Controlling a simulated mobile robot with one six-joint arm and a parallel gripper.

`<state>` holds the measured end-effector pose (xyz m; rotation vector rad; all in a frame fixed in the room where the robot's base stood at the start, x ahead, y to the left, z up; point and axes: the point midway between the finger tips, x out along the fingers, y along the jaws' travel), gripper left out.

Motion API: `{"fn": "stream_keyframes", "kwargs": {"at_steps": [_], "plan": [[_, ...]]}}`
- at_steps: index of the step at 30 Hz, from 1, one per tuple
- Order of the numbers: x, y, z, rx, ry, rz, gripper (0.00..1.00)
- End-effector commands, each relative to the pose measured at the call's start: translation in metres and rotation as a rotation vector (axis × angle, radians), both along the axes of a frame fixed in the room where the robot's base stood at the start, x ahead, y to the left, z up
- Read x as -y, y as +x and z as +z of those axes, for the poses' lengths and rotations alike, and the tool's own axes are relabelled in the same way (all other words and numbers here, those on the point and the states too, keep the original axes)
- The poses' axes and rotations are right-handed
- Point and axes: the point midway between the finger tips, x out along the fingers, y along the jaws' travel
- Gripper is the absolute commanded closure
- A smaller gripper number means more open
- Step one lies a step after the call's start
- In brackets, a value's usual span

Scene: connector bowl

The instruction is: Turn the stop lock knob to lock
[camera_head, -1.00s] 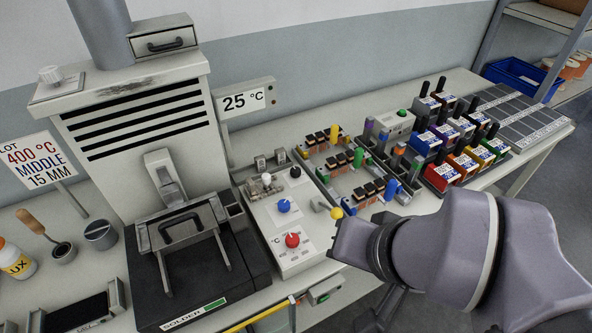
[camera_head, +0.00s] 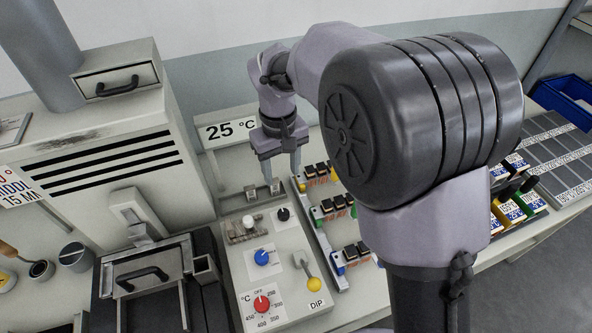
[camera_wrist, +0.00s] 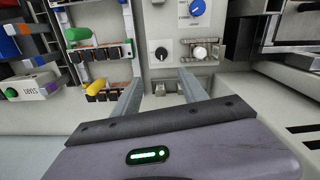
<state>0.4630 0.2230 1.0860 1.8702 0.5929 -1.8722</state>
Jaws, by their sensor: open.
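A control panel (camera_head: 285,314) carries a small black knob (camera_head: 283,214) with a pale pointer mark. It also shows in the wrist view (camera_wrist: 161,54), just beyond my fingertips. A blue knob (camera_head: 261,257), a red temperature knob (camera_head: 262,303) and a white knob (camera_head: 247,222) in a metal bracket share the panel. Knob labels are too small to read, so I cannot tell for sure which is the stop lock knob. My gripper (camera_head: 281,176) is open and empty, fingers pointing down above the panel's back end. In the wrist view its fingers (camera_wrist: 160,84) are apart, touching no knob.
Connector boards (camera_head: 335,210) lie right of the panel; the solder machine (camera_head: 150,275) is left. A temperature sign (camera_head: 232,130) stands behind.

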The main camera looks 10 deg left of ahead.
Motion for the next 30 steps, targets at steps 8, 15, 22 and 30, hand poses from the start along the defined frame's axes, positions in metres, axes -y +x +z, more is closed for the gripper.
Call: {"fn": "stream_keyframes", "kwargs": {"at_steps": [8,15,22,30], "plan": [[0.001,-0.001,-0.088,-0.004,-0.001,-0.003,0.49],[0.001,-0.001,-0.146,-0.002,0.000,-0.005,0.49],[0.001,-0.001,-0.162,-0.001,0.002,-0.006,0.49],[0.001,-0.001,-0.161,-0.001,0.001,-0.006,0.61]]}}
